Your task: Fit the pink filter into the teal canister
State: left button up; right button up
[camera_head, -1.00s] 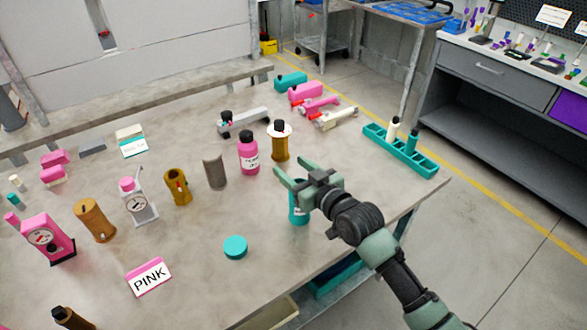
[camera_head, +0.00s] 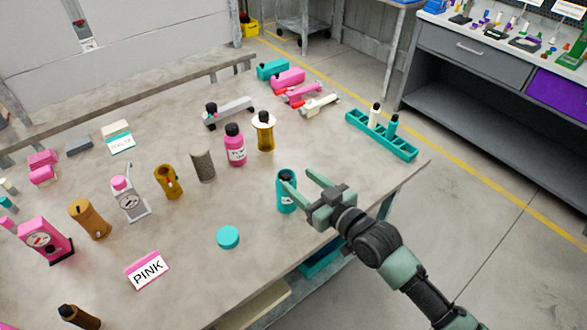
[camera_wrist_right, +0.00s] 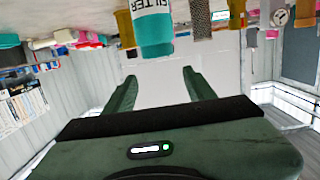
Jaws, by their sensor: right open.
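The teal canister (camera_head: 286,198) stands upright near the table's right front edge. It also shows ahead of the fingers in the wrist view (camera_wrist_right: 155,45), with lettering that reads in part "LTER". My right gripper (camera_head: 301,178) is open and empty on the canister's right side. In the head view one finger overlaps the canister's upper part, and I cannot tell whether they touch. In the wrist view the fingertips (camera_wrist_right: 160,73) appear short of it. I cannot tell which pink thing is the filter. A pink bottle (camera_head: 235,148) with a dark cap stands behind. My left gripper is not in view.
A teal round disc (camera_head: 228,237) lies left of the canister, and a "PINK" card (camera_head: 147,270) stands at the front. A mesh cylinder (camera_head: 203,166) and a mustard cylinder (camera_head: 168,182) stand behind. A teal rack (camera_head: 382,137) lies at the right edge.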

jog(key=shift+s+d, duration=0.15)
dwell(0.3)
jog(key=s+d+f+m+g+h, duration=0.25)
jog(key=s+d, duration=0.25)
jog(key=s, duration=0.5)
jog(key=s+d+f+m+g+h, duration=0.1)
jog(key=s+d+f+g+h, duration=0.4)
jog(key=s, duration=0.4)
jog(key=s+d+f+m+g+h, duration=0.25)
jog(key=s+d, duration=0.35)
jog(key=s, duration=0.4)
notch_tip(320, 180, down, 28)
jog(key=s+n+g, duration=0.1)
jog(key=s, duration=0.1)
jog(key=s+d+f+g, duration=0.1)
jog(key=s+d+f, duration=0.2)
jog(key=s+f, duration=1.1)
jog(key=s, duration=0.2)
jog(key=shift+s+d+f, duration=0.15)
jog(key=shift+s+f, duration=0.15)
jog(key=shift+f, duration=0.05)
